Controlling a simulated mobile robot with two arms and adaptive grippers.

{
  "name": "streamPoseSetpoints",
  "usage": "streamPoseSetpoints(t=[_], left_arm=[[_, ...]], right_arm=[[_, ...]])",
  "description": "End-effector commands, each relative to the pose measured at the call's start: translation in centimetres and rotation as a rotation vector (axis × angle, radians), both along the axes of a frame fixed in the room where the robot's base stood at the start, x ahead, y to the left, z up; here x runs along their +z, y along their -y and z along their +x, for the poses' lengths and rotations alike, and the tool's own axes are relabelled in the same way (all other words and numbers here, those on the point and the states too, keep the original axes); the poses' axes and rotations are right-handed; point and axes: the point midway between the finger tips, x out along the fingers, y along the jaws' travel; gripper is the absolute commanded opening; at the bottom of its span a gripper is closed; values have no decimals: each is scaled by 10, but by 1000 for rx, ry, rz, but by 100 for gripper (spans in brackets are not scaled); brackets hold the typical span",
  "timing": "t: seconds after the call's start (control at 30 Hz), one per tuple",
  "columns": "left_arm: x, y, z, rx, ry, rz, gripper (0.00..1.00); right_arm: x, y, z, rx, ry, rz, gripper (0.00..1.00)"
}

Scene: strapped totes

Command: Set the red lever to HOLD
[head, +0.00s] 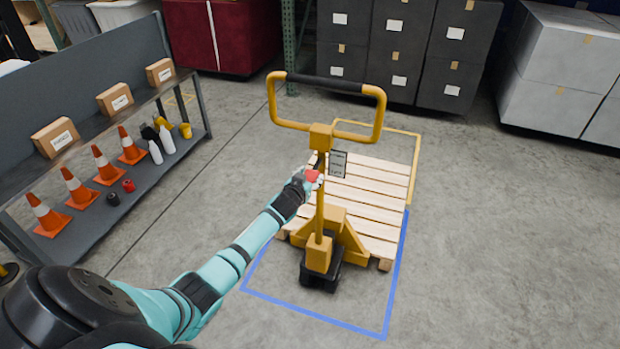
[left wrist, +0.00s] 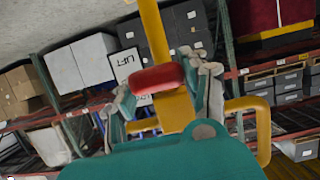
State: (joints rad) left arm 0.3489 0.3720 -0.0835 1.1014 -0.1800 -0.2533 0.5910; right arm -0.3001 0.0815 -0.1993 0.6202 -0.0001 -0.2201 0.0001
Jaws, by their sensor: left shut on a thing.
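The red lever (head: 313,177) sits on the yellow mast of the pallet jack (head: 320,205), below its handle loop. My left gripper (head: 305,176) reaches it from the left and is shut on it. In the left wrist view the red lever (left wrist: 157,79) lies between the two fingers of my left gripper (left wrist: 168,85). A small placard (head: 338,163) hangs to the right of the mast; its text is too small to read in the head view. In the left wrist view the placard (left wrist: 125,66) shows "LIFT", with other lettering partly hidden. My right gripper is out of view.
The jack stands at a wooden pallet (head: 372,200), inside blue and yellow floor lines. A grey shelf (head: 125,170) on the left holds cartons, orange cones and bottles. Dark stacked totes (head: 395,50) and light grey ones (head: 555,75) stand behind. The floor at right is clear.

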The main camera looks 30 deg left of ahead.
Motion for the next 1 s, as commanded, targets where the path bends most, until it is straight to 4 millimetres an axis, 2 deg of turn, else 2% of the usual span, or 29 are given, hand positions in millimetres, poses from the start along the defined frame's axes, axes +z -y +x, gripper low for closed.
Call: streamPoseSetpoints(t=[0.03, 0.17, 0.2, 0.37, 0.73, 0.87, 1.0], left_arm=[[13, -3, 5, -2, 25, 5, 0], [13, -3, 5, -1, 25, 6, 0], [13, -3, 5, -1, 25, 6, 48], [10, -2, 4, -1, 19, 4, 68], [6, 0, -2, -2, 10, 1, 69], [9, 3, -14, -2, 10, 1, 69], [17, 9, -35, -3, 11, 2, 69]], right_arm=[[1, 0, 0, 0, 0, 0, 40], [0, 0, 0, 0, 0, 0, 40], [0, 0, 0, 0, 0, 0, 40], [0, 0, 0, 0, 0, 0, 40], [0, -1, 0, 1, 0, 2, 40], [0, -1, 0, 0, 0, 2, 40], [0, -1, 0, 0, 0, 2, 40]])
